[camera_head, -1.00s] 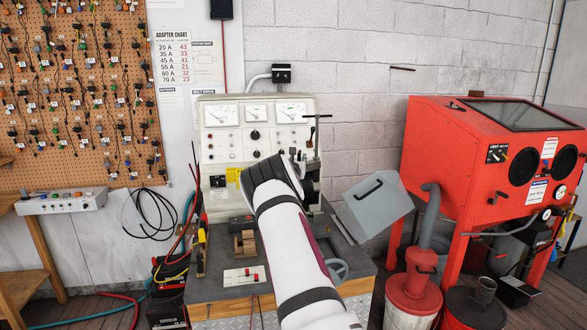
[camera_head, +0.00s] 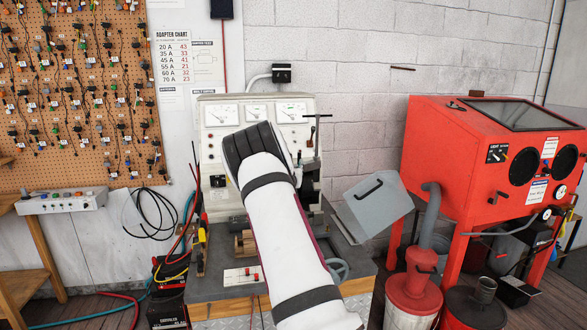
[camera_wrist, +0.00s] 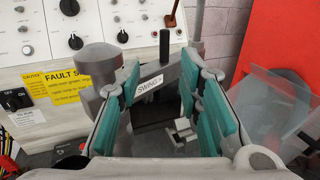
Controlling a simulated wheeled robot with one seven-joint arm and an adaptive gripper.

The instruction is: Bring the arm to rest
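My gripper (camera_wrist: 160,80) shows in the wrist view with its two teal-padded fingers spread apart. No object is clamped between them. A dark part with a "SWING" label (camera_wrist: 150,85) shows in the gap, beyond the fingers; I cannot tell the exact distance. In the head view my white arm reaches up in front of the test bench (camera_head: 215,150), and its dark-banded joint covers part of the meter panel. The gripper itself is hidden behind the arm there.
A red blast cabinet (camera_head: 455,150) with a red-lidded canister (camera_head: 413,290) is farther right. A pegboard (camera_head: 80,90) with hanging leads and a switch box (camera_head: 60,201) are left. Cables hang left of the bench.

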